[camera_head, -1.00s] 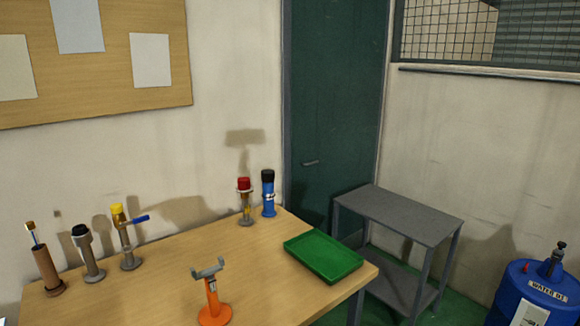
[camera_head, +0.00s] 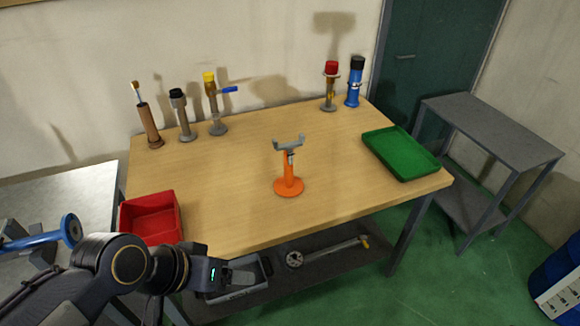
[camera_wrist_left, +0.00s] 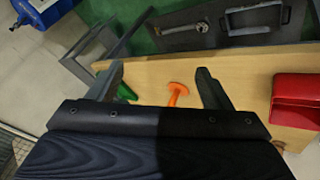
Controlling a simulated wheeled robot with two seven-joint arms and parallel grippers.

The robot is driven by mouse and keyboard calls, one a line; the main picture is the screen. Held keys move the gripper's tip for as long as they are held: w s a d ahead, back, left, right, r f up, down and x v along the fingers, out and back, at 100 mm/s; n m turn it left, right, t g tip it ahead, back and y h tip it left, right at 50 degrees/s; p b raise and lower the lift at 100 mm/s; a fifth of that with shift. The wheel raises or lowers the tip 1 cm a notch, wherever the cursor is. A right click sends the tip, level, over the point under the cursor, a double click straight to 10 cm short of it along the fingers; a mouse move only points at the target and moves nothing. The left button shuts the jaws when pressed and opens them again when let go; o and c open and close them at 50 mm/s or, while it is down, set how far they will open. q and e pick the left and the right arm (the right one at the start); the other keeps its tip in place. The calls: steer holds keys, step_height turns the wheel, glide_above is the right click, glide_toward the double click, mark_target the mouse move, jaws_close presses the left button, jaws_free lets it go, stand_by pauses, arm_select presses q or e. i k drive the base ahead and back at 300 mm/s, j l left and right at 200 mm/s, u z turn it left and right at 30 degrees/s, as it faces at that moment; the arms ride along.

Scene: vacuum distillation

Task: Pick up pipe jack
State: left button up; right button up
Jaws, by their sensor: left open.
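The pipe jack (camera_head: 289,178) stands upright near the middle of the wooden table. It has an orange round base and post and a grey forked head. In the left wrist view the orange pipe jack (camera_wrist_left: 176,93) shows between the two fingers, at a distance. My left gripper (camera_wrist_left: 160,80) is open and empty. In the head view my left arm comes in at the lower left, in front of the table, and its fingers cannot be made out there. My right gripper is in neither view.
A red bin (camera_head: 152,214) sits at the table's front left, near my left arm. A green tray (camera_head: 401,153) lies at the right. Several pipe fittings (camera_head: 215,105) stand along the back. The table (camera_head: 235,165) is clear around the jack. A grey side table (camera_head: 490,125) stands at right.

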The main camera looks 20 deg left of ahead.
mark_target(288, 186)
steer(key=i+l, duration=0.1)
steer(key=i, duration=0.35)
steer(key=i+u, duration=0.25)
steer(key=u, duration=0.15)
steer(key=i+l+u, duration=0.2)
steer(key=u, duration=0.2)
steer(key=i+l+u, duration=0.25)
steer(key=u, duration=1.3)
